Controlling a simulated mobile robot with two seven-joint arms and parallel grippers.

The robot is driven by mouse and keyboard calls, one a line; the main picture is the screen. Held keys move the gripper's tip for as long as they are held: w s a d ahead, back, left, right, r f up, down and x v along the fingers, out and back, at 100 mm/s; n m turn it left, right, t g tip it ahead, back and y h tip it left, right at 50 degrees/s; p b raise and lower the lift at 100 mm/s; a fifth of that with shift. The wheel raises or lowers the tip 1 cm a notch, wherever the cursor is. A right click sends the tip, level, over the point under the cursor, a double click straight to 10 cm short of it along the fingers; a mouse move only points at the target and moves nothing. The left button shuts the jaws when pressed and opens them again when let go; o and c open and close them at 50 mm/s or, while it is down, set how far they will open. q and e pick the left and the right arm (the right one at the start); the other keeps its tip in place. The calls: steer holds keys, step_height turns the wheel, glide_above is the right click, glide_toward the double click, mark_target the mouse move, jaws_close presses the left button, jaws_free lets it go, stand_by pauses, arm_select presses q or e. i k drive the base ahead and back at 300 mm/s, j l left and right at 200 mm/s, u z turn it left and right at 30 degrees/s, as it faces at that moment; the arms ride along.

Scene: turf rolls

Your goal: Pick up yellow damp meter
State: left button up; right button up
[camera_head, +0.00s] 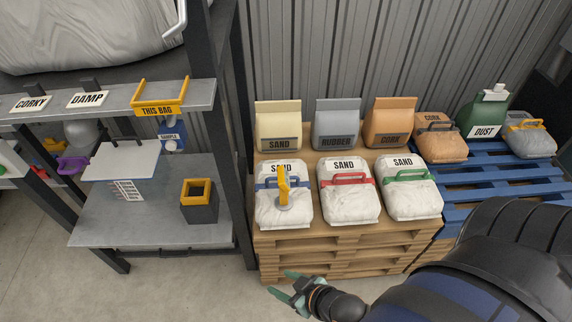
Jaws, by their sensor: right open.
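A yellow upright tool with a round grey foot, which looks like the damp meter (283,182), stands on the white sand bag with the blue handle (271,210). It partly covers that handle. My right gripper (283,285) is open and empty, with green fingers, low in front of the wooden pallet stack and below that bag, apart from the meter. My left gripper is not in view.
Sand bags with a red handle (348,203) and a green handle (412,198) stand to the right. Upright sacks (337,125) line the back. A blue pallet (490,180) is at right. A metal shelf (150,230) at left holds a dark box with a yellow rim (199,207).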

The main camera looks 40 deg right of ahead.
mark_target(284, 202)
steer(key=l, duration=0.85)
steer(key=i+l, duration=0.15)
steer(key=l, duration=0.7)
steer(key=z, duration=0.95)
steer(key=u, duration=0.9)
